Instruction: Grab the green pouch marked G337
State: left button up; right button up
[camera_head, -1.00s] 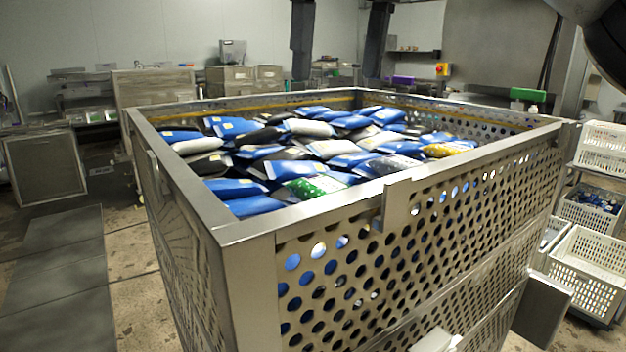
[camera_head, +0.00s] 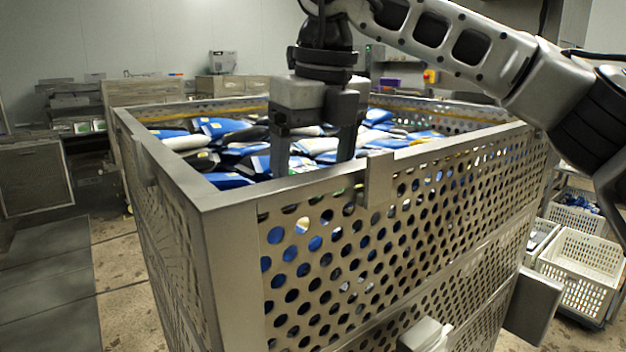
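The metal basket (camera_head: 205,197) with perforated walls stands in front of me and holds many pouches. My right gripper (camera_head: 313,170) comes in from the upper right and points down into the basket near its front wall. Its two fingers are spread apart, and I see no pouch clamped between them. The green pouch is not clearly visible; the gripper and the front rim hide the spot around it, and no G337 marking can be read. My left gripper is not in view.
Blue pouches (camera_head: 228,180) and a white pouch (camera_head: 187,143) lie close around the gripper. The basket's front rim has an upright metal tab (camera_head: 379,178) just right of the fingers. White crates (camera_head: 580,262) stand at the right.

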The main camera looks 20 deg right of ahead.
jog(key=shift+f, duration=0.3)
jog(key=c, duration=1.1)
jog(key=shift+r, duration=0.2)
